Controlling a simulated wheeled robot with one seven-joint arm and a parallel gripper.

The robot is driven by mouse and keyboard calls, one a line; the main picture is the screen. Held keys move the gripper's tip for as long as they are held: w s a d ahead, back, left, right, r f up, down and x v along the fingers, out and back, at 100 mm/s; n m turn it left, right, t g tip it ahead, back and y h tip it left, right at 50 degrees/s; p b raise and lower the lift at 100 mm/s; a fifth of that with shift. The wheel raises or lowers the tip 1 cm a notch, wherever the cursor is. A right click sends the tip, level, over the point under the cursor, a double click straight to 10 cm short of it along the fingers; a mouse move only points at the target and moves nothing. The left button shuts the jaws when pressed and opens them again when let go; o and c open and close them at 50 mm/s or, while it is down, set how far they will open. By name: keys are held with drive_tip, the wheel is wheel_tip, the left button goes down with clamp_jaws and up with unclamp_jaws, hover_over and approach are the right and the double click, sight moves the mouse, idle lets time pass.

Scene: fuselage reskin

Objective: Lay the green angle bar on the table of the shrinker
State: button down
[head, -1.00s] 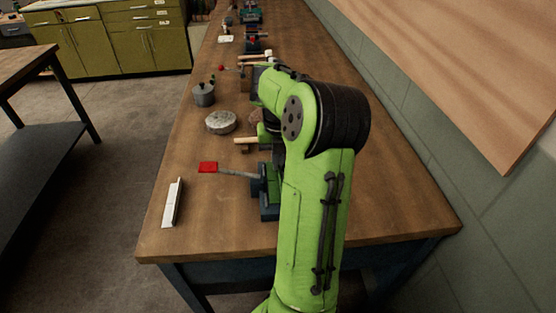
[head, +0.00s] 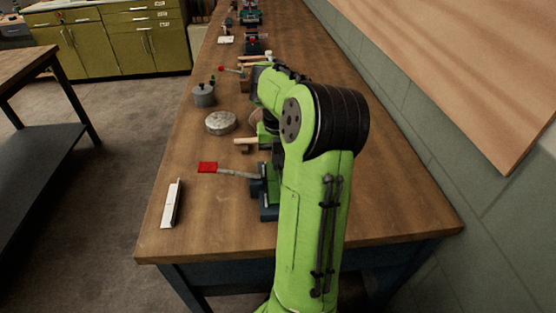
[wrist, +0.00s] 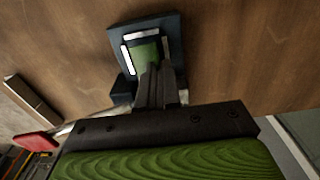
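The shrinker is the blue machine (head: 268,207) near the front of the bench, mostly behind my arm, with a red-ended lever (head: 207,167) reaching left. In the wrist view its blue base (wrist: 172,28) surrounds a green flat patch (wrist: 146,52) edged by white strips. I cannot tell whether this patch is the green angle bar or part of the machine. My gripper (wrist: 158,70) points at the patch over the shrinker. Its fingers look close together at the patch's near edge, and any hold on something is unclear. The head view hides the fingers.
A pale angle piece (head: 171,204) lies at the bench's front left. A round grey block (head: 221,122), a grey pot (head: 204,94) and a wooden-handled hammer (head: 246,141) stand or lie farther back. A wall runs along the right side. Bare bench top lies right of my arm.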

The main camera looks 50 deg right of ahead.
drive_tip(key=shift+f+b, duration=0.65)
drive_tip(key=shift+b, duration=0.15)
drive_tip(key=c, duration=1.3)
unclamp_jaws()
drive_tip(key=shift+o, duration=0.2)
wheel_tip(320, 180, up, 16)
drive_tip(key=p, duration=0.8)
drive_tip(key=shift+f, duration=0.15)
